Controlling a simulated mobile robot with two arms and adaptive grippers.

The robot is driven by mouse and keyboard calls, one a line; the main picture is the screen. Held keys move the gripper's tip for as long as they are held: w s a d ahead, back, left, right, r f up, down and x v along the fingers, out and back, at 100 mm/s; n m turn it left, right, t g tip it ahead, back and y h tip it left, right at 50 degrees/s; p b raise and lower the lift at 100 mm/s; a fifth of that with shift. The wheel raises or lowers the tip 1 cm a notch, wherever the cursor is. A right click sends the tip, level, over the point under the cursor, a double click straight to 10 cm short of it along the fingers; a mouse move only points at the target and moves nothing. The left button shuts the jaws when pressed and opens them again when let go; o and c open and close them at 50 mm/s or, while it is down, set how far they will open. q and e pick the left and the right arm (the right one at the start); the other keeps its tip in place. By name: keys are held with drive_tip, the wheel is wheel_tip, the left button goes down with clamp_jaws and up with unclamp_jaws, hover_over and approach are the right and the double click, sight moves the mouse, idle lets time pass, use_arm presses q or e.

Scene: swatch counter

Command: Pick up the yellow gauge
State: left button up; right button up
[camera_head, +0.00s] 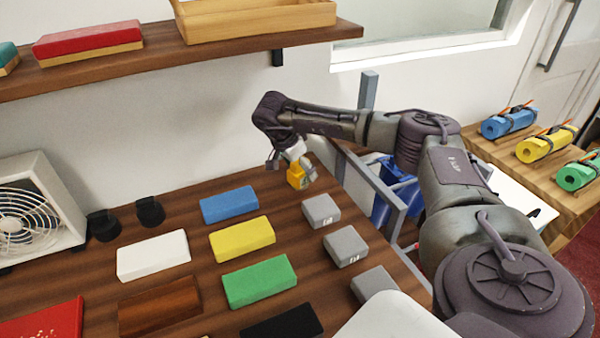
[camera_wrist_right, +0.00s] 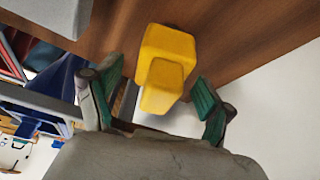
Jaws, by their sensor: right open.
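The yellow gauge (camera_head: 296,175) is a small blocky piece near the far edge of the wooden counter, by the wall. In the right wrist view the yellow gauge (camera_wrist_right: 166,68) shows large, between and just beyond the fingertips. My right gripper (camera_head: 290,165) is at the gauge, and its fingers partly hide it in the head view. In the right wrist view the right gripper (camera_wrist_right: 155,100) is open, one green-padded finger on each side of the gauge, with gaps visible. My left gripper is not in view.
Blue (camera_head: 229,205), yellow (camera_head: 242,238) and green (camera_head: 260,281) blocks lie on the counter (camera_head: 200,273). Several grey blocks (camera_head: 346,246) stand to their right. A white fan (camera_head: 38,213) is at the left. A shelf (camera_head: 165,58) overhangs the back.

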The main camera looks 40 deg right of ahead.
drive_tip(key=c, duration=1.5)
drive_tip(key=shift+o, duration=0.2)
drive_tip(key=shift+r, duration=0.1)
drive_tip(key=shift+s+a+r, duration=0.1)
drive_tip(key=shift+r, duration=0.05)
drive_tip(key=r, duration=0.2)
drive_tip(key=r+b, duration=0.1)
drive_tip(key=r, duration=0.3)
drive_tip(key=shift+s+r, duration=0.25)
drive_tip(key=shift+r, duration=0.1)
drive_tip(key=s+a+b, duration=0.1)
drive_tip(key=s+a, duration=0.2)
drive_tip(key=s, duration=0.6)
drive_tip(key=s+a+b, duration=0.2)
drive_tip(key=s+a, duration=0.1)
drive_tip(key=s, duration=0.6)
drive_tip(key=shift+s+b, duration=0.2)
drive_tip(key=shift+b, duration=0.1)
drive_tip(key=shift+f, duration=0.1)
